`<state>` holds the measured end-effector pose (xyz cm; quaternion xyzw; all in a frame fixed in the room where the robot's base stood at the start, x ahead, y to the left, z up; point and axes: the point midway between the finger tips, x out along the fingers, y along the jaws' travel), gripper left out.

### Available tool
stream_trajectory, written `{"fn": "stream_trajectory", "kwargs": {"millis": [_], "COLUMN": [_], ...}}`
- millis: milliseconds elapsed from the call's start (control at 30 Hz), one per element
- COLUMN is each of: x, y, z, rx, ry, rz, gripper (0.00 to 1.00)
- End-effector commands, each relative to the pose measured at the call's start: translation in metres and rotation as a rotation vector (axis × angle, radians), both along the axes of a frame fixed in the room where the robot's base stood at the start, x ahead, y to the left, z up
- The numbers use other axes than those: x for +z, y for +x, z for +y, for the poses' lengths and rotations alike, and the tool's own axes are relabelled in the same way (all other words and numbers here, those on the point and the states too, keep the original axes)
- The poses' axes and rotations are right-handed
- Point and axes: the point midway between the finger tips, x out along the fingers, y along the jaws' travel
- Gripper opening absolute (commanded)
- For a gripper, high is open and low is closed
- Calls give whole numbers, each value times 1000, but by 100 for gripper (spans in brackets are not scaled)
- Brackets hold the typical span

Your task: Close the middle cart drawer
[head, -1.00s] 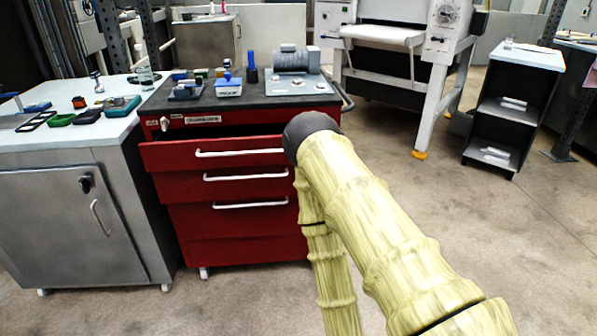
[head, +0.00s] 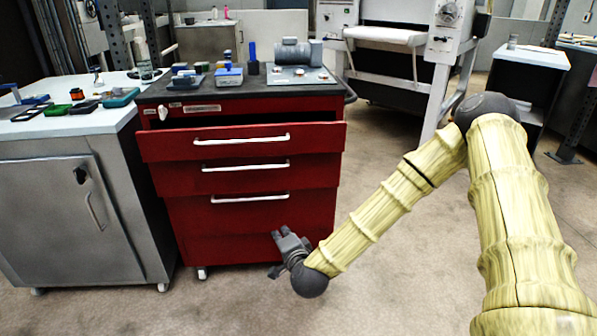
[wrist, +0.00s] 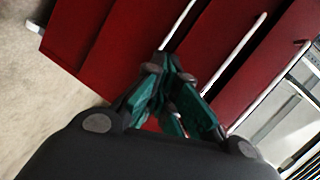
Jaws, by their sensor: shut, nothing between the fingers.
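The red cart (head: 262,250) has three white-handled drawer fronts. The uppermost front (head: 190,150) juts out, with a dark gap above it. The middle front (head: 185,180), with its white handle (head: 245,167), sits directly below; whether it is slightly out I cannot tell. The lowest handle (head: 250,198) is under it. My gripper (head: 279,236) is low at the cart's right side, before the plain bottom panel, below all three handles. In the wrist view my gripper (wrist: 172,75) has its green fingers shut and empty, with red fronts and white handles beyond. Contact is not visible.
A metal cabinet (head: 55,205) with a white top stands against the cart's left. The cart's black top (head: 200,92) carries small tools and a grey machine (head: 297,52). A large white machine (head: 450,60) stands behind right. Floor in front of the cart is open.

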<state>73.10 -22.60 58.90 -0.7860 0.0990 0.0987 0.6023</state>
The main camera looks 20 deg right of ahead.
Motion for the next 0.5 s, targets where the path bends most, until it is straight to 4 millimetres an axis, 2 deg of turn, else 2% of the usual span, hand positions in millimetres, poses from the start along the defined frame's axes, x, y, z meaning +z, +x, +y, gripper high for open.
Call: {"fn": "stream_trajectory", "kwargs": {"millis": [33, 100, 233, 333, 500], "x": [17, 43, 81, 98, 108], "y": [13, 27, 41, 46, 53], "z": [-17, -36, -66, -81, -91], "rx": [-58, -122, -213, -254, -279], "ry": [43, 94, 168, 203, 222], "rz": [-60, -134, -239, -289, -319], "gripper": [0, 0, 0, 0, 0]}}
